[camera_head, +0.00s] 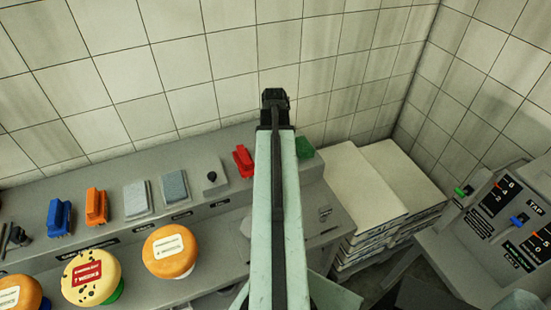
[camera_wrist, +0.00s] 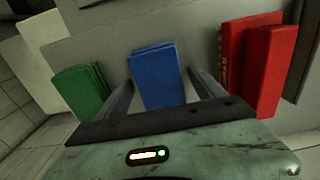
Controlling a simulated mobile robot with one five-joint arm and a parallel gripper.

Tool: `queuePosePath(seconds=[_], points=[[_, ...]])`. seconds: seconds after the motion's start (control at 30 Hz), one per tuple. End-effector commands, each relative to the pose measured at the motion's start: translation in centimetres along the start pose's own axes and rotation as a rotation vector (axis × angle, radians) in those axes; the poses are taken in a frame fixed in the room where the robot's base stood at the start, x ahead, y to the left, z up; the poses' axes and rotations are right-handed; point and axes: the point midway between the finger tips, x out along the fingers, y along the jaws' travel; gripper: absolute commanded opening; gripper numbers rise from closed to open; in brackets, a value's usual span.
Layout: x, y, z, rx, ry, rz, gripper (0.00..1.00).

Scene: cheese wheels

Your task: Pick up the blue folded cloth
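The blue folded cloth (camera_wrist: 157,77) shows in the wrist view, ahead of my gripper and lined up with the gap between its fingers. My gripper (camera_wrist: 160,84) is open, with one dark finger to each side of the cloth's lower part. A gap shows on both sides, and I cannot tell whether the fingertips reach its depth. In the head view my gripper (camera_head: 275,98) is at the end of my raised arm, near the tiled wall. This cloth is hidden there behind my arm, between the red cloth (camera_head: 243,161) and the green cloth (camera_head: 304,147).
In the wrist view the green cloth (camera_wrist: 80,91) is close on the left and the red cloth (camera_wrist: 263,67) close on the right. A blue item (camera_head: 59,217), an orange item (camera_head: 96,206) and several cheese wheels (camera_head: 171,251) are on the left.

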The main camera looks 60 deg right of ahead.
Motion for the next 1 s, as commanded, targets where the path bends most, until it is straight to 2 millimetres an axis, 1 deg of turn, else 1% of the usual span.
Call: queuePosePath(seconds=[0.03, 0.07, 0.1, 0.2, 0.43, 0.57, 0.67, 0.77, 0.9, 1.0], points=[[0.0, 0.0, 0.0, 0.000, 0.000, 0.000, 0.62], [0.0, 0.0, 0.0, 0.000, 0.000, 0.000, 0.54], [0.0, 0.0, 0.0, 0.000, 0.000, 0.000, 0.43], [0.0, 0.0, 0.0, 0.001, 0.000, 0.000, 0.17], [-0.1, 0.1, 0.0, 0.001, 0.000, 0.000, 0.17], [-1.0, 0.1, 0.0, 0.001, 0.000, 0.000, 0.17], [-2.4, 0.1, 0.0, 0.001, 0.000, 0.000, 0.17], [-4.4, 0.1, 0.0, 0.002, 0.000, 0.000, 0.17], [-7.5, 0.1, 0.0, 0.002, 0.000, 0.000, 0.17], [-9.3, 0.1, 0.0, 0.002, 0.000, 0.000, 0.17]])
